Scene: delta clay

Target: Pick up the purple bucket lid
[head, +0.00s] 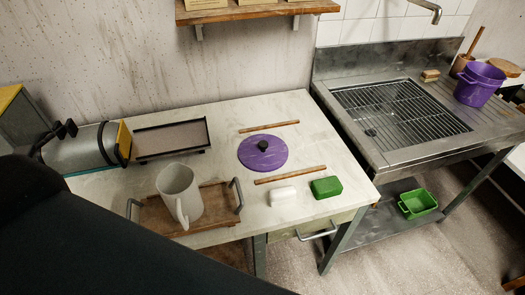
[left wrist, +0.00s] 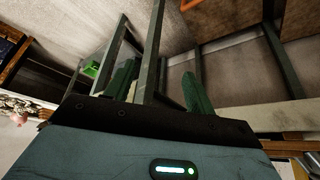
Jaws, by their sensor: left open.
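The purple bucket lid (head: 265,161) lies flat on the white worktop (head: 225,125) in the head view. It is round, with a dark knob in its middle, and sits between two wooden sticks. The purple bucket (head: 478,88) stands on the draining board at the far right. My left gripper (left wrist: 160,72) shows in the left wrist view with its two green fingers apart and nothing between them. It is away from the lid, which I do not make out in that view. My right gripper is not in view.
A wooden tray (head: 155,214) holding a white jug (head: 178,190) stands left of the lid. A sink with a grid (head: 400,110) is at right. My dark arm covers the lower left.

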